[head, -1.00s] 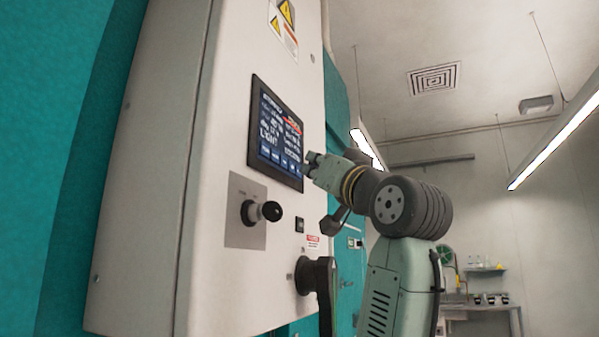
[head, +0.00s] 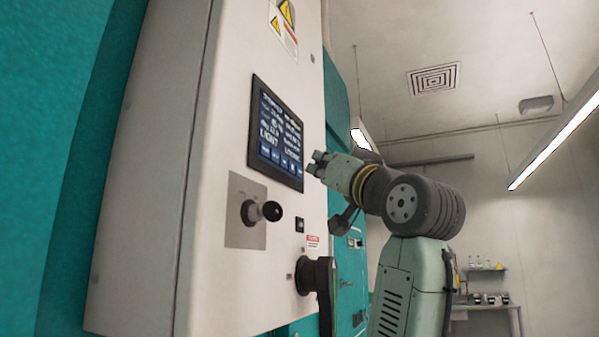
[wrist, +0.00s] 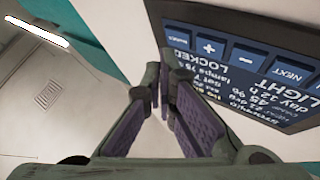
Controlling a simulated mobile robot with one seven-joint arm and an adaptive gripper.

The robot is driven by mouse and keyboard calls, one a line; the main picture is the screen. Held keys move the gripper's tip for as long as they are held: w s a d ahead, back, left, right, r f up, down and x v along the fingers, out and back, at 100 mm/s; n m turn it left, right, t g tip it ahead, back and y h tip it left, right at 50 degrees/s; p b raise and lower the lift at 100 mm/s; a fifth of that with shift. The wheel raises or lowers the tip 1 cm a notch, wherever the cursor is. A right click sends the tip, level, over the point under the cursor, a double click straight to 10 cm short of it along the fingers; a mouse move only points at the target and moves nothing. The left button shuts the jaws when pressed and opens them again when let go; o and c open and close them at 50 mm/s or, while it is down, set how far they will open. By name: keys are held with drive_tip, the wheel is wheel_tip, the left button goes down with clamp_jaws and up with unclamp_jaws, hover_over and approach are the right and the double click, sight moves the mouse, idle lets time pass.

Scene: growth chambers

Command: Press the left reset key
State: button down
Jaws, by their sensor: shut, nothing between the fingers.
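The control screen (head: 276,135) is a dark panel on the white cabinet, with a row of blue keys along its lower edge. In the wrist view the screen (wrist: 240,92) shows upside down, reading "LIGHT" and "LOCKED". Its keys there include NEXT (wrist: 291,75), minus (wrist: 249,57), plus (wrist: 209,46) and an end key (wrist: 173,38) whose small label I cannot read. I cannot make out a key marked reset. My gripper (head: 317,163) is shut and empty, just right of the screen's lower right edge and apart from it. Its fingertips (wrist: 165,78) show beside the screen in the wrist view.
Below the screen are a black knob (head: 262,211) on a grey plate, a small black switch (head: 300,225) and a large black handle (head: 318,278). The handle sticks out from the cabinet (head: 150,200). Open room lies right of the arm, with a bench (head: 485,306) far back.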

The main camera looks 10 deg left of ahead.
drive_tip(key=d, duration=0.1)
drive_tip(key=s+d, duration=0.1)
drive_tip(key=d, duration=0.2)
drive_tip(key=shift+s+d, duration=0.3)
drive_tip(key=shift+d, duration=0.05)
idle(0.8)
